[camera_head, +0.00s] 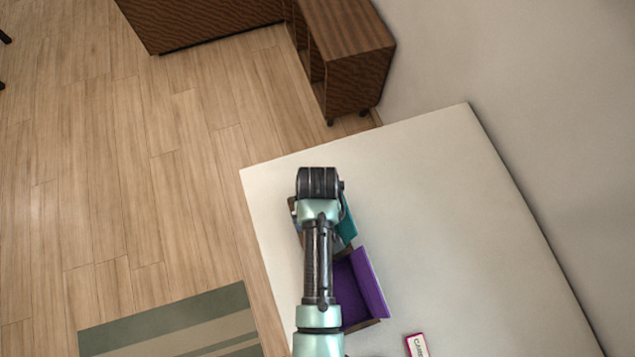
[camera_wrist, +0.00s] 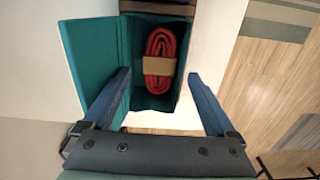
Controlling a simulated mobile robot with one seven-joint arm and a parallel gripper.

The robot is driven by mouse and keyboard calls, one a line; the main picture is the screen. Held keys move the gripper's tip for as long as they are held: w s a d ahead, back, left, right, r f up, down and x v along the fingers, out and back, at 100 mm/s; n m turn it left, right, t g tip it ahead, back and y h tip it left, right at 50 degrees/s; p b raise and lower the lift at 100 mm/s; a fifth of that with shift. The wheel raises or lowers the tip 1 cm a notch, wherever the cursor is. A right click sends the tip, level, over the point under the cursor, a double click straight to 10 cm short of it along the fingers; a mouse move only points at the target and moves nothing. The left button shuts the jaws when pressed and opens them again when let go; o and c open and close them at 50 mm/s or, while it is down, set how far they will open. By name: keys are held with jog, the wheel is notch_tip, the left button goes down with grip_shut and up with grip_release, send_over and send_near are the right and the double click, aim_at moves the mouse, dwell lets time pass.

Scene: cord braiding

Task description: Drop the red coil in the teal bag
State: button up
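The red coil (camera_wrist: 160,42), wrapped by a tan band (camera_wrist: 159,66), lies inside the teal bag (camera_wrist: 88,50) in the wrist view. The bag is open towards the camera, with its flap spread to the left. My gripper (camera_wrist: 160,76) is open and empty. Its blue fingers are wide apart, one on each side of the bag's near end, and clear of the coil. In the head view only a strip of the teal bag (camera_head: 347,228) shows beside my arm. The coil and the gripper's fingers are hidden there.
A purple-flapped box (camera_head: 369,284) stands beside the teal bag on the white table (camera_head: 440,200). A red and white labelled box (camera_head: 416,345) lies at the bottom edge. The table's right side is clear. A brown cabinet (camera_head: 345,50) stands past the far edge.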

jog(key=shift+o, duration=0.2)
jog(key=shift+r, duration=0.1)
notch_tip(320, 180, up, 13)
jog(key=w+r+m+t+b, duration=0.1)
jog(key=w+r+t+b, duration=0.1)
jog(key=w+r+t, duration=0.8)
jog(key=w+r+m+t+b, duration=0.1)
jog(key=w+r+t+b, duration=0.15)
jog(key=w+r, duration=0.85)
jog(key=s+r+t, duration=0.3)
jog(key=r+t, duration=0.1)
jog(key=r, duration=0.7)
jog(key=s+r+t, duration=0.2)
jog(key=r+t, duration=0.2)
jog(key=r, duration=0.7)
jog(key=s+r+m+t+b, duration=0.1)
jog(key=s+r+t+b, duration=0.1)
jog(key=s+r+t, duration=0.5)
jog(key=s+r, duration=0.4)
jog(key=r, duration=0.3)
jog(key=shift+a+r, duration=0.15)
jog(key=shift+r, duration=0.1)
